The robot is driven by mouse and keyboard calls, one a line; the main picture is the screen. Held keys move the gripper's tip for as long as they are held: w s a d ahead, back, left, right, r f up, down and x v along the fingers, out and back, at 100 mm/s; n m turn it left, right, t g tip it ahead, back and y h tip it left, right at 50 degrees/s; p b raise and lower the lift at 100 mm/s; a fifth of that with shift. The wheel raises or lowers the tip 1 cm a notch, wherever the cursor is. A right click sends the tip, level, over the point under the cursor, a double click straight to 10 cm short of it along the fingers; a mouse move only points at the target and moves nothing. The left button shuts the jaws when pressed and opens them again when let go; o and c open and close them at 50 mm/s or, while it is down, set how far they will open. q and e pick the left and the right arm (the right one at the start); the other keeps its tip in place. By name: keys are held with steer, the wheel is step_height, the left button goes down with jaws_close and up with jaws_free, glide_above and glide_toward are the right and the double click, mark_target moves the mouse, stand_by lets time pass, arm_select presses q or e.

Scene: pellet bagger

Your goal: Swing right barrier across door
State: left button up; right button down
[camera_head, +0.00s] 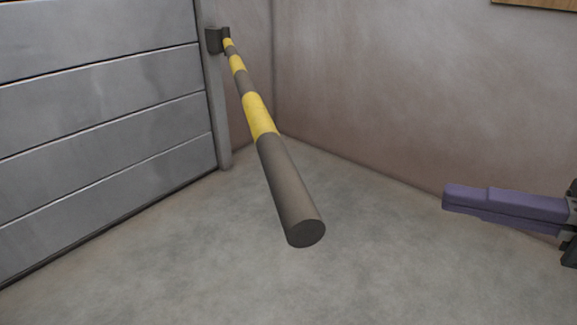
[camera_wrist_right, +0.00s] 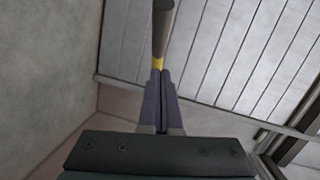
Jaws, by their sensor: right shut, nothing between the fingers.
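The right barrier (camera_head: 262,118) is a round pole with yellow and dark grey bands. It is hinged at a dark bracket (camera_head: 217,40) on the door post and sticks out from the wall toward me, its free end nearest. The door (camera_head: 100,110) is grey with horizontal panels, left of the barrier. My right gripper (camera_head: 445,198) has purple fingers, shut and empty, to the right of the barrier's free end and apart from it. In the right wrist view the barrier (camera_wrist_right: 162,25) shows beyond the shut fingertips (camera_wrist_right: 160,72). My left gripper is out of view.
A bare wall (camera_head: 390,90) stands behind and to the right, meeting another wall in a corner near the door post (camera_head: 217,120). The concrete floor (camera_head: 180,260) is clear. A brown board edge (camera_head: 540,4) shows at the top right.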

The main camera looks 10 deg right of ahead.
steer(key=s+a+x, duration=0.1)
steer(key=s+x, duration=0.1)
steer(key=x, duration=1)
steer(key=shift+w+a+f+b, duration=0.3)
steer(key=shift+a+b, duration=0.15)
steer(key=shift+a, duration=0.2)
